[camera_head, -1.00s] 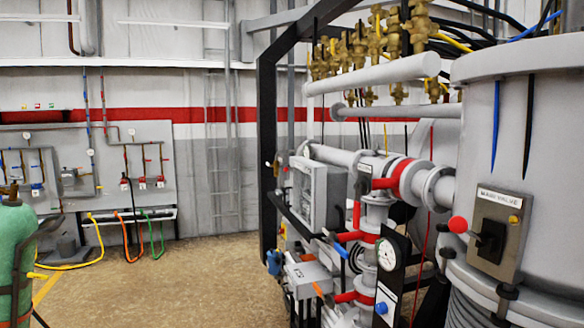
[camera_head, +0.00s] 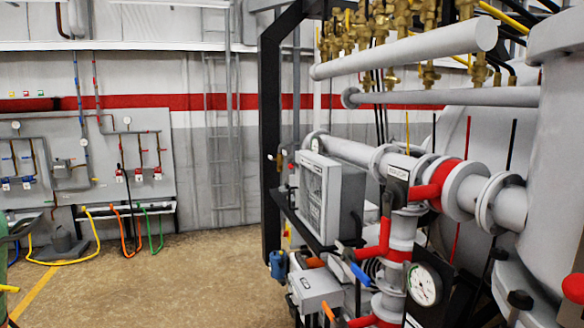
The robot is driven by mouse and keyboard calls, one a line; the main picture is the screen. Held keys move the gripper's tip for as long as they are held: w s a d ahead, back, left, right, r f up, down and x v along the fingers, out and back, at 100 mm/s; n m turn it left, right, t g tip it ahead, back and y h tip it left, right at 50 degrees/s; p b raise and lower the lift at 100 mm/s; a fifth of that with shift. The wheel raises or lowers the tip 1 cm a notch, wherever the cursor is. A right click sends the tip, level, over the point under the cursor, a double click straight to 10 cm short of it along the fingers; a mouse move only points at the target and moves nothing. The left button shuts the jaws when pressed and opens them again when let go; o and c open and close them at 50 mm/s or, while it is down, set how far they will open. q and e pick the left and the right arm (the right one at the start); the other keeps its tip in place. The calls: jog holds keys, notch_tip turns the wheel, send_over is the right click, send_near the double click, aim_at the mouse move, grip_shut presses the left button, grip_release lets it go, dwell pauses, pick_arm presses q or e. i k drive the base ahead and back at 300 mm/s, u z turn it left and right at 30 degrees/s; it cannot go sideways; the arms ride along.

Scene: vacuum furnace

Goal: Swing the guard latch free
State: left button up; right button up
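No part that I can surely name as the guard latch shows in the head view. A red knob (camera_head: 573,288) is cut off by the right edge, beside the large grey vessel (camera_head: 560,150). A blue-handled lever (camera_head: 360,273) and red pipe fittings (camera_head: 384,240) sit on the valve stack at lower right, above and left of a round dial gauge (camera_head: 423,285). Neither of my grippers shows, so their place relative to these parts is hidden.
A grey cabinet (camera_head: 328,195) and a smaller grey box (camera_head: 314,290) stand out from the black frame (camera_head: 270,130). Thick pipes (camera_head: 405,65) run across above. Open floor (camera_head: 170,285) lies to the left, with coloured hoses (camera_head: 128,235) along the back wall.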

aim_at(293, 165)
jog(key=u, duration=0.6)
jog(key=i, duration=0.55)
jog(key=u, duration=1.05)
jog(key=i, duration=1.2)
jog(key=z, duration=0.9)
jog(key=i, duration=0.75)
jog(key=z, duration=0.9)
